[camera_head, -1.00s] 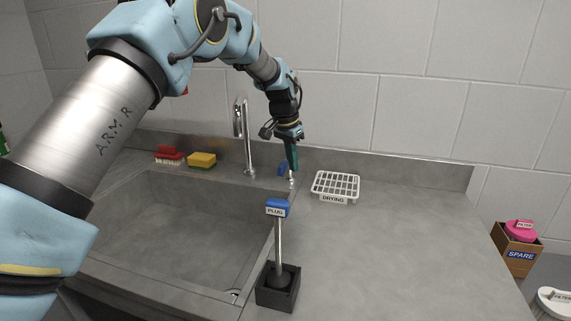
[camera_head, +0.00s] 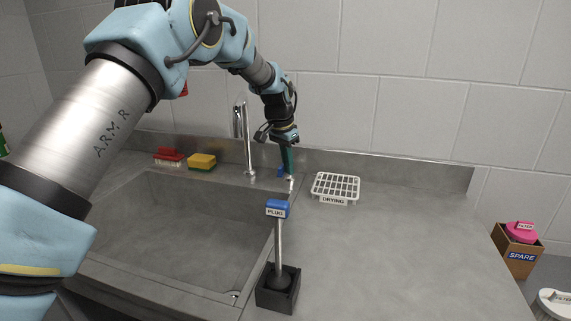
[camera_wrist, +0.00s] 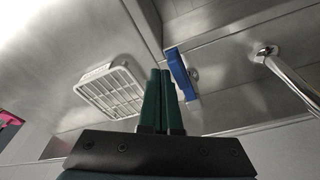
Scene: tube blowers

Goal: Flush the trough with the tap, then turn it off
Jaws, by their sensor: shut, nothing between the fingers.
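The trough (camera_head: 165,235) is a grey sink at the left. The chrome tap (camera_head: 247,140) rises at its back edge, and no water stream shows under the spout. It also appears in the wrist view (camera_wrist: 290,75).
A white drying rack (camera_head: 336,187) stands right of my gripper. A red brush (camera_head: 168,157) and a yellow sponge (camera_head: 202,161) lie behind the trough.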

